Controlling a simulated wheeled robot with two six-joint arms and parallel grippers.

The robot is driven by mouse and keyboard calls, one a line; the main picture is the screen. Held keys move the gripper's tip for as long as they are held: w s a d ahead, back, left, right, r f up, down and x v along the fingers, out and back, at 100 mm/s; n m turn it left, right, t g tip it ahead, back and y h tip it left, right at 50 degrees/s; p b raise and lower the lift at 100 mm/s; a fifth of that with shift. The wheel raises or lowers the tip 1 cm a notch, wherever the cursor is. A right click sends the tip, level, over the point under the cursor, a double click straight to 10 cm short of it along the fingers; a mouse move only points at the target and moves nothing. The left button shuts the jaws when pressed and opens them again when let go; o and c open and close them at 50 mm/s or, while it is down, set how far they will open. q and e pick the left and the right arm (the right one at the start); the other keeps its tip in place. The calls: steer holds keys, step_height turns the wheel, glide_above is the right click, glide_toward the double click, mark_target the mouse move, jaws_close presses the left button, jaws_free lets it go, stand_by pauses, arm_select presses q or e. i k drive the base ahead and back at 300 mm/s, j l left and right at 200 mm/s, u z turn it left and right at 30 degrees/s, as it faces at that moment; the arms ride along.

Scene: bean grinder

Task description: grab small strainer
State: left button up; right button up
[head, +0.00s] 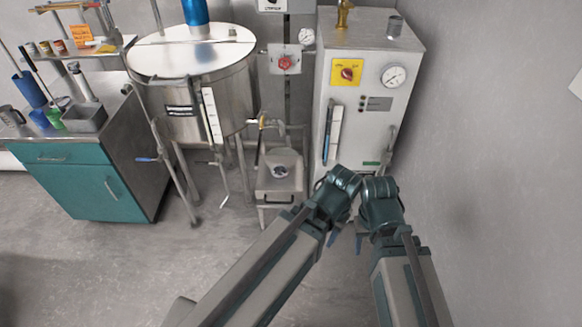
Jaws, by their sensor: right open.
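No strainer can be made out for certain. A small round dark-centred object (280,171) sits on the metal stand (277,188) in the middle of the head view; it is too small to tell whether it is the strainer. My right gripper (361,236) is mostly hidden below its wrist, low in front of the grey cabinet; it is open, and I see nothing in it. My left gripper (333,236) is close beside it on the left. Only a bit of its tip shows, and its jaws cannot be read. Both are right of the stand and apart from the round object.
A steel tank (190,95) on legs stands behind, left of the stand. The grey cabinet (365,60) with a gauge is at back right, near the wall. A teal cabinet (75,180) with a cluttered top is at left. The floor at front left is clear.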

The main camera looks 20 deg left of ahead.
mark_target(395, 23)
steer(key=z, duration=0.35)
steer(key=i+j+z, duration=0.2)
steer(key=j+z, duration=0.15)
steer(key=i+j+z, duration=0.15)
steer(key=j+z, duration=0.2)
steer(key=i+j, duration=0.1)
steer(key=j, duration=0.35)
steer(key=i+j+z, duration=0.1)
steer(key=j, duration=0.3)
steer(key=i+j, duration=0.15)
steer(key=j, duration=0.3)
